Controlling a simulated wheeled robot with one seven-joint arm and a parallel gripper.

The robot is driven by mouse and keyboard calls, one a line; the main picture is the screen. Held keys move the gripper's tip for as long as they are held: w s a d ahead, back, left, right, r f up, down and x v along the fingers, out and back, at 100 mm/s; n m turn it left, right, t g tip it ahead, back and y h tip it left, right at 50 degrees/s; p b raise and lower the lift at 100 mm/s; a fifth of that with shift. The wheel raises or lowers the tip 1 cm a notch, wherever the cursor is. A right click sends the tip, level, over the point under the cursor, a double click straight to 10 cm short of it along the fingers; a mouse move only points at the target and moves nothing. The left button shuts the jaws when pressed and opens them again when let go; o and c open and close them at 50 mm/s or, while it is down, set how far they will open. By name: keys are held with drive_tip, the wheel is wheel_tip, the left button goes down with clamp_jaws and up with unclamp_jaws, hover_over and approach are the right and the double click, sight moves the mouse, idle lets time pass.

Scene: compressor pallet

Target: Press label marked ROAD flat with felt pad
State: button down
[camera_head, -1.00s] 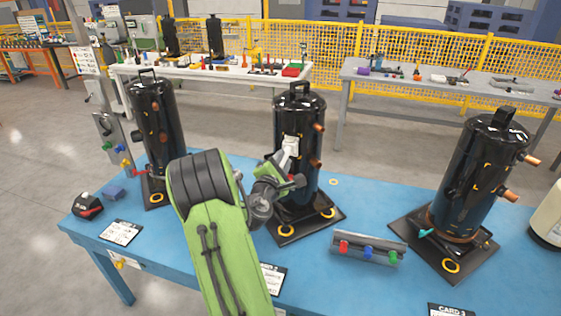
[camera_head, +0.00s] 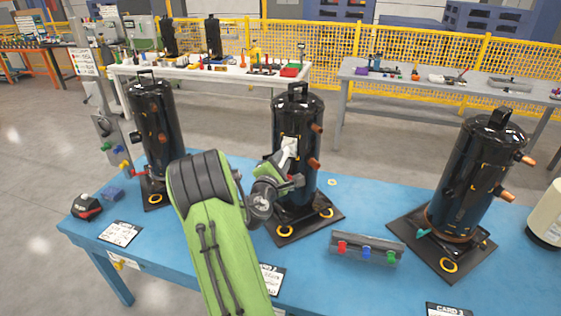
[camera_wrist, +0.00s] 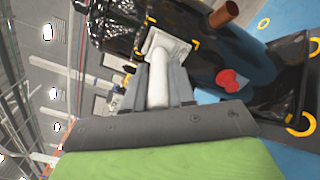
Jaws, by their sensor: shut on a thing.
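The middle black compressor (camera_head: 300,120) stands upright on its dark base plate on the blue table. My gripper (camera_head: 286,160) reaches its front side. In the wrist view my gripper (camera_wrist: 160,85) is shut on a pale cylindrical handle (camera_wrist: 158,82) with a white square head, the felt pad (camera_wrist: 168,46). The pad's head is against or very close to the compressor's side, which also shows in the wrist view (camera_wrist: 225,62). The pad shows as a white patch in the head view (camera_head: 289,146). The label marked ROAD cannot be made out; the pad may cover it.
Black compressors stand to the left (camera_head: 155,125) and right (camera_head: 475,175). A grey rack (camera_head: 365,250) with red, blue and green pieces lies on the blue table (camera_head: 190,225). Copper stubs (camera_head: 314,163) stick out of the middle compressor. A red knob (camera_wrist: 230,80) is near my gripper.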

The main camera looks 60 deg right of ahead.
drive_tip(key=shift+a, duration=0.1)
drive_tip(key=shift+s+a+f+b, duration=0.1)
drive_tip(key=shift+a+b, duration=0.95)
drive_tip(key=shift+a, duration=0.05)
drive_tip(key=shift+s+a, duration=0.15)
drive_tip(key=shift+a, duration=0.4)
drive_tip(key=shift+d, duration=0.15)
drive_tip(key=shift+w+d+f, duration=0.1)
drive_tip(key=shift+d+f, duration=0.25)
drive_tip(key=shift+d, duration=0.25)
drive_tip(key=shift+w+d+f, duration=0.1)
drive_tip(key=shift+d+f, duration=0.2)
drive_tip(key=shift+d, duration=0.3)
drive_tip(key=shift+d+p, duration=0.4)
drive_tip(key=shift+p, duration=0.05)
drive_tip(key=shift+w, duration=0.1)
